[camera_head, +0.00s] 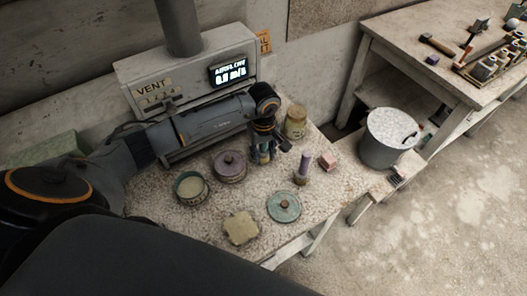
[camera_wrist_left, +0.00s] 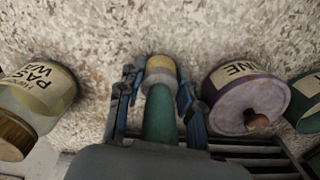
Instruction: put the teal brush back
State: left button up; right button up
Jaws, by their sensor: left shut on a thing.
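The teal brush (camera_head: 264,157) is in my left gripper (camera_head: 264,148), above the speckled tabletop between the purple-lidded tin and the glass jar. In the left wrist view the teal handle (camera_wrist_left: 160,115) lies between the two blue-grey fingers (camera_wrist_left: 158,100), which are shut on it. A grey band and a pale yellow end (camera_wrist_left: 160,66) show at its far end. I cannot tell whether that end touches the table. My right gripper is not in view.
A purple-lidded tin (camera_head: 229,165), open green tin (camera_head: 191,187), jar (camera_head: 296,121), purple upright piece (camera_head: 303,168), pink block (camera_head: 327,160), teal lid (camera_head: 284,206) and yellowish block (camera_head: 240,227) crowd the table. A vent box (camera_head: 190,70) stands behind; a bucket (camera_head: 388,150) stands right.

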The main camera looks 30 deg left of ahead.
pick_arm(q)
jog(key=shift+f, duration=0.15)
jog(key=o, duration=0.9)
jog(key=shift+o, duration=1.4)
jog(key=shift+r, duration=0.2)
notch_tip(320, 180, up, 12)
jog(key=shift+b, duration=1.25)
jog(key=shift+f, duration=0.1)
